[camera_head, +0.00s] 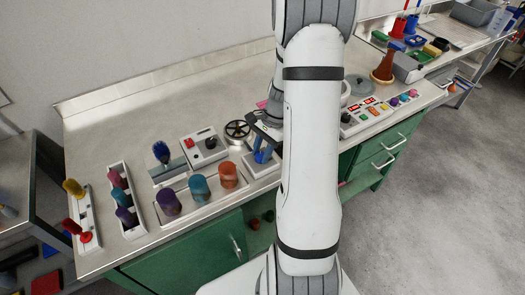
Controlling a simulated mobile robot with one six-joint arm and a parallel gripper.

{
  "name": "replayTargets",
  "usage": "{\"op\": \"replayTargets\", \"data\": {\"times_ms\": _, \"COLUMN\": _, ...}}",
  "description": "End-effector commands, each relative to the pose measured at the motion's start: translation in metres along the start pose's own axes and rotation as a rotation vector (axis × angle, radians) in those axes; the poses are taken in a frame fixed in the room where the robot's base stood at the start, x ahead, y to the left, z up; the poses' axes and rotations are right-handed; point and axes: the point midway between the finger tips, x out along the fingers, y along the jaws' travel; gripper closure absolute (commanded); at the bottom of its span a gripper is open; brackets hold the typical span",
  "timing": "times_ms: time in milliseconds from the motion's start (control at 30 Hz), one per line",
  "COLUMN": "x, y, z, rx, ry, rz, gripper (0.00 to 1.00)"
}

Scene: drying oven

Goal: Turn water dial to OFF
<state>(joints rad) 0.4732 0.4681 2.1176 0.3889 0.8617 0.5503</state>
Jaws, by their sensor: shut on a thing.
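An orange knob (228,175), a teal knob (199,189) and a purple knob (168,204) stand in a row to the left, apart from the gripper.
A box with a red switch and black dial (204,146) and a round black-rimmed part (237,129) stand close behind. Racks with coloured handles (122,200) are at the left. A panel with red displays (364,116) is right of my arm. Bare bench (130,110) lies at back left.

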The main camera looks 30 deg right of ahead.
Motion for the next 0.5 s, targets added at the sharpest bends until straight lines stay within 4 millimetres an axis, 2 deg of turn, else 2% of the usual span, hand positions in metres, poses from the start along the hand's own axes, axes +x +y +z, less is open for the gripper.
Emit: {"op": "replayTargets", "data": {"times_ms": 500, "x": 0.0003, "y": -0.0035, "z": 0.0008, "rx": -0.399, "ry": 0.001, "rz": 0.165, "gripper": 0.93}}
